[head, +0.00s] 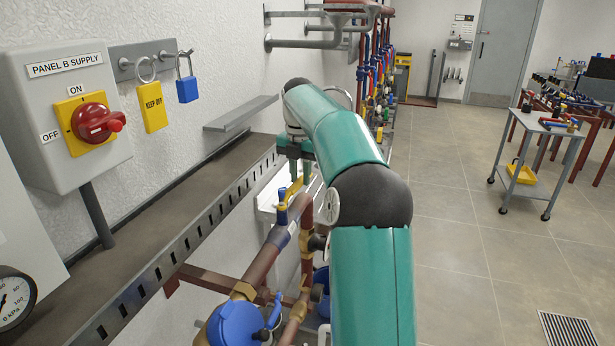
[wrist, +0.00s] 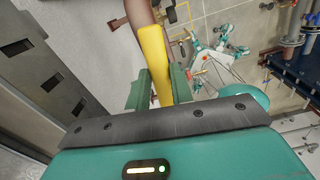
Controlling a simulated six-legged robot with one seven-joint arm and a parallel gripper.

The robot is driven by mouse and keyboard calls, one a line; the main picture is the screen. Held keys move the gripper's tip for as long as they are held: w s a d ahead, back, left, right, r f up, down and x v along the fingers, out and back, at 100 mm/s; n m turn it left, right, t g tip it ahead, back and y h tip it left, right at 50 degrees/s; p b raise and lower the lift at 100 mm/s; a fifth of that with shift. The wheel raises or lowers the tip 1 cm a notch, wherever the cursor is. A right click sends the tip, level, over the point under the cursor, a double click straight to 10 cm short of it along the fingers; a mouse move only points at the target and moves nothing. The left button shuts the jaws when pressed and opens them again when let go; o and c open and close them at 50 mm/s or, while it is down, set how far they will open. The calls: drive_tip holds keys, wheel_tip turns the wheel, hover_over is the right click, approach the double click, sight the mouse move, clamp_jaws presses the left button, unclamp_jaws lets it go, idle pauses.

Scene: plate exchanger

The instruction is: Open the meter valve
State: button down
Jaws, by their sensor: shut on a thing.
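A yellow lever handle (wrist: 154,50), which I take to be the meter valve's, runs between the two green fingers of my gripper (wrist: 160,86) in the wrist view. My gripper is shut on it. In the head view my gripper (head: 295,158) points down above the pipework, with the yellow handle (head: 295,187) just below the fingers. A reddish-brown pipe (wrist: 139,12) passes by the handle's far end. The blue-capped water meter (head: 235,325) sits on the pipe nearer to me. The valve's body is partly hidden, so I cannot tell the handle's exact angle to the pipe.
A grey slotted ledge (head: 190,231) runs along the wall on the left. The panel box (head: 68,110) with a red switch and a pressure gauge (head: 14,300) are mounted there. A tool cart (head: 541,145) stands on the right. Floor (head: 455,230) between is clear.

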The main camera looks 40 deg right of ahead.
drive_tip(key=shift+w+a+r+n, duration=0.1)
drive_tip(key=shift+w+a+n, duration=0.3)
drive_tip(key=shift+w+n, duration=0.35)
drive_tip(key=c, duration=1.2)
unclamp_jaws()
drive_tip(key=shift+a, duration=0.1)
drive_tip(key=shift+c, duration=0.2)
drive_tip(key=shift+o, duration=0.2)
drive_tip(key=shift+s, duration=0.1)
